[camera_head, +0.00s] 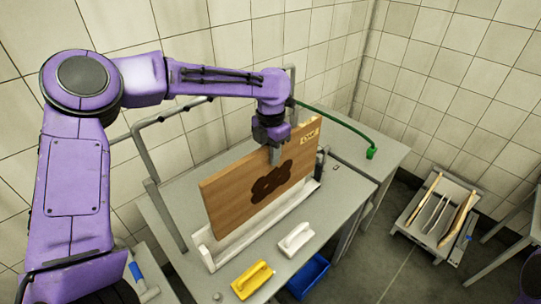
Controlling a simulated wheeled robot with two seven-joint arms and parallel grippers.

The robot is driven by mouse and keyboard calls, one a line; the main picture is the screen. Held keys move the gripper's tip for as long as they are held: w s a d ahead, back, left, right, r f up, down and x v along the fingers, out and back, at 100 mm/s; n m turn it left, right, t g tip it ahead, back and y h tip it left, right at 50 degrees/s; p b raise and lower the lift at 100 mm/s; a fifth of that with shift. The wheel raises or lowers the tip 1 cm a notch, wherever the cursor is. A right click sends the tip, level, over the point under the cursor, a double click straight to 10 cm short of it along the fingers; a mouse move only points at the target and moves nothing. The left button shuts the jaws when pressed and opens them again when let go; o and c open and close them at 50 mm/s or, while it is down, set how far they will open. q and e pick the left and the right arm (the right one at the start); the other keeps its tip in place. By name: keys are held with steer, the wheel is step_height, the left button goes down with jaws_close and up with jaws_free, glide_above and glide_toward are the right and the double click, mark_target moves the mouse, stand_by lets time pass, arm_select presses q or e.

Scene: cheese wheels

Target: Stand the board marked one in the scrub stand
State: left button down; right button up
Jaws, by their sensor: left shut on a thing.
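A wooden board (235,197) with a dark stain stands upright on its long edge, over the work table. It has a small yellow label at its upper right, too small to read surely. My left gripper (275,157) points down and is shut on the board's top edge, near the middle. The white scrub stand (208,251) is a long trough directly below the board. The board's lower edge is at the trough, partly behind its front wall; I cannot tell whether it rests on the bottom. My right gripper is out of view.
A white brush (296,238) and a yellow brush (252,279) lie on the grey table (335,215) in front of the stand. A blue bin (308,275) is below. A floor rack (423,247) with boards stands at the right.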

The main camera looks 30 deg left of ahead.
mark_target(271, 180)
arm_select(q)
steer(key=shift+f+b, duration=2.85)
steer(key=shift+f, duration=2.45)
steer(key=c, duration=0.9)
jaws_free()
steer(key=shift+c, duration=0.2)
steer(key=shift+o, duration=0.3)
